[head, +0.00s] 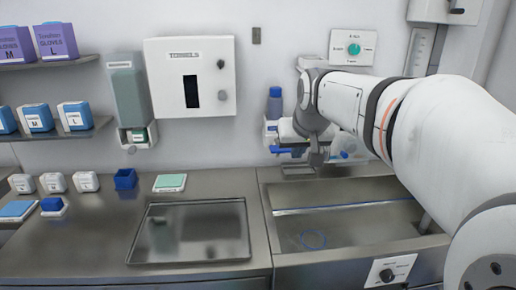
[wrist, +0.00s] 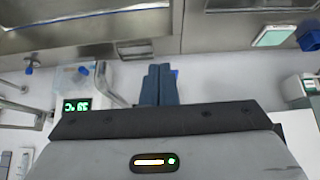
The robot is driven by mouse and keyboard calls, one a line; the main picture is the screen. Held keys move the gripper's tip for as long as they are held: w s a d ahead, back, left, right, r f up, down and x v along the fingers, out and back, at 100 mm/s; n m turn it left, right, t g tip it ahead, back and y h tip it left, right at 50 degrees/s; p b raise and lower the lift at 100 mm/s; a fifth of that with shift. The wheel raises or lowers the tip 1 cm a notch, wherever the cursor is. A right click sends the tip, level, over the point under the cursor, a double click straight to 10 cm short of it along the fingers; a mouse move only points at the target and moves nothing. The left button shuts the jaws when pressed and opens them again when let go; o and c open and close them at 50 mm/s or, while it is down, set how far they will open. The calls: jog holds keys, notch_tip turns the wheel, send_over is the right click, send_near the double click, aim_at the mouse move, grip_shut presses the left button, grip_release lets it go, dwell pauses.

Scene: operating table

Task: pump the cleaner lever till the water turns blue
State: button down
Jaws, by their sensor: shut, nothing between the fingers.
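A blue-capped cleaner bottle (head: 274,104) stands in a wall dispenser left of my wrist. Its blue lever (head: 283,150) sticks out below the bottle. In the wrist view a bit of blue, likely the lever (wrist: 175,73), shows beside the fingers and is mostly hidden. My gripper (head: 316,158) is shut and empty, just right of the lever and above the back of the sink; its closed fingers show in the wrist view (wrist: 160,70). Whether they touch the lever I cannot tell. The sink (head: 390,225) looks grey inside, with a blue ring (head: 313,240) on its floor.
Another blue part (head: 346,155) sits right of my gripper. A green-lit temperature display (wrist: 77,105) is on the wall. A metal tray (head: 190,232) lies on the counter left of the sink. A towel box (head: 191,78) and a soap dispenser (head: 129,90) hang on the wall.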

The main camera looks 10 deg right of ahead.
jog(key=w+r+t+b, duration=0.2)
jog(key=w+r, duration=0.2)
jog(key=w, duration=0.6)
jog(key=shift+a+r, duration=0.15)
jog(key=shift+r, duration=0.25)
jog(key=shift+w, duration=0.1)
send_over(281, 151)
notch_tip(281, 151, down, 7)
jog(key=shift+f, duration=0.2)
notch_tip(281, 151, down, 4)
jog(key=shift+r, duration=0.1)
